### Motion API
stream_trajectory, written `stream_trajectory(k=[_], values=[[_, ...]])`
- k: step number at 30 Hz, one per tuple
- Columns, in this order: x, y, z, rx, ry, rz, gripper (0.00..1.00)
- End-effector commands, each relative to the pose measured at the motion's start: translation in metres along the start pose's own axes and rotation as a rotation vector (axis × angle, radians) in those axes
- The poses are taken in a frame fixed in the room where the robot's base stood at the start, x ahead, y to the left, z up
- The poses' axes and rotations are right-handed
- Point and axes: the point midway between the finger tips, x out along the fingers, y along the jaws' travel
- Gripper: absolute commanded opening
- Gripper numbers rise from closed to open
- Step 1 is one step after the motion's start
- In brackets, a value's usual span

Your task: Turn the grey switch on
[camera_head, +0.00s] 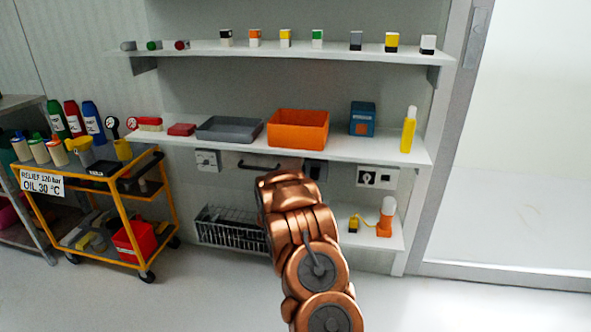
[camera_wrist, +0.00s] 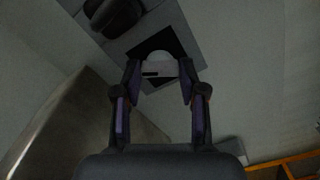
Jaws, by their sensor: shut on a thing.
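In the wrist view, the fingers of my gripper (camera_wrist: 160,82) stand on either side of a small pale grey piece, the grey switch (camera_wrist: 160,66), and are shut on it. It has a rounded top, a short dark mark on its front, and a black square plate (camera_wrist: 178,43) behind it. The plate sits on a lighter grey panel. Which way the switch is set cannot be told. In the head view my copper-coloured arm reaches towards the wall below the middle shelf and hides my gripper and the switch.
A dark knob (camera_wrist: 115,14) sits close by on the panel. A curved metallic surface (camera_wrist: 75,130) is at the left. In the head view, a socket box (camera_head: 207,160), a black-knob panel (camera_head: 377,178) and a wire basket (camera_head: 232,232) surround my arm. A yellow cart (camera_head: 128,226) stands left.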

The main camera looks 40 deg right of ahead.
Motion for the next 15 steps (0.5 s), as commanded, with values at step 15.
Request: stream_trajectory(k=[15], values=[[-0.0004, 0.0003, -0.0005, 0.49, -0.002, -0.001, 0.07]])
